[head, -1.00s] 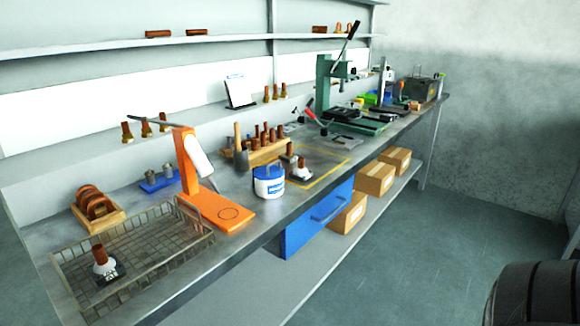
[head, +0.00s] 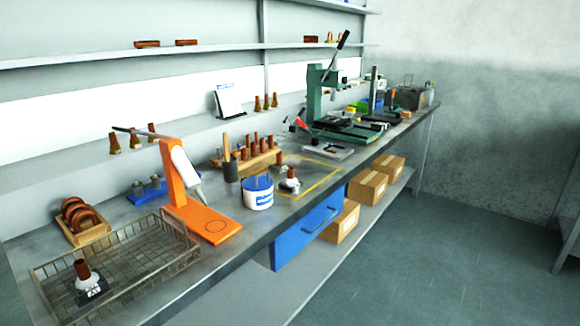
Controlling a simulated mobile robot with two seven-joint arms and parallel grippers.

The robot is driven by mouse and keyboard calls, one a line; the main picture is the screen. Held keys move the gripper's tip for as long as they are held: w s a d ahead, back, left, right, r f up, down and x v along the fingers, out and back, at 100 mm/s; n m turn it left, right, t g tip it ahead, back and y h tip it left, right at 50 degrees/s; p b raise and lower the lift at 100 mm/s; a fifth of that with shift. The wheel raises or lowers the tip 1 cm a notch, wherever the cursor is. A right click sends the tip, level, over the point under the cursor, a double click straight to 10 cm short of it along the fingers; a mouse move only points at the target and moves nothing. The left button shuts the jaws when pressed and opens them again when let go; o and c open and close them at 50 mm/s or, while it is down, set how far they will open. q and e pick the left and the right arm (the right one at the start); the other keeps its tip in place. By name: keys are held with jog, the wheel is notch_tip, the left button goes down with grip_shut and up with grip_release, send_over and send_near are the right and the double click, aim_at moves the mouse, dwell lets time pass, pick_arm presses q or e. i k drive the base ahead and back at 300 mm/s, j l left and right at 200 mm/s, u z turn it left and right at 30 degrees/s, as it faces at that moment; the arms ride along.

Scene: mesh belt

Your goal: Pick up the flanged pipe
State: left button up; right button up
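A short copper-brown pipe with a white collar (head: 83,271) stands upright on a dark, marked base in the wire basket at the lower left. A similar brown pipe with a pale collar (head: 291,178) stands on a dark base inside the yellow outline mid-bench. Brown pipes with flared brass-coloured ends (head: 114,144) stand on the ledge behind. I cannot tell which of these is the flanged pipe. Neither of my grippers shows in the head view.
The wire basket (head: 128,246) sits by the bench's front edge. An orange stand (head: 212,226), a blue-and-white tub (head: 258,196) and a wooden rack of brown pieces (head: 250,162) stand close together. A green press (head: 315,95) is further back. Floor at right is clear.

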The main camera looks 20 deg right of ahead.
aim_at(279, 167)
jog(key=u, duration=0.3)
jog(key=l+u, duration=0.4)
jog(key=i+l+u, duration=0.1)
jog(key=l+u, duration=0.45)
jog(key=l, duration=0.25)
jog(key=k+l+u, duration=0.1)
jog(key=l, duration=0.35)
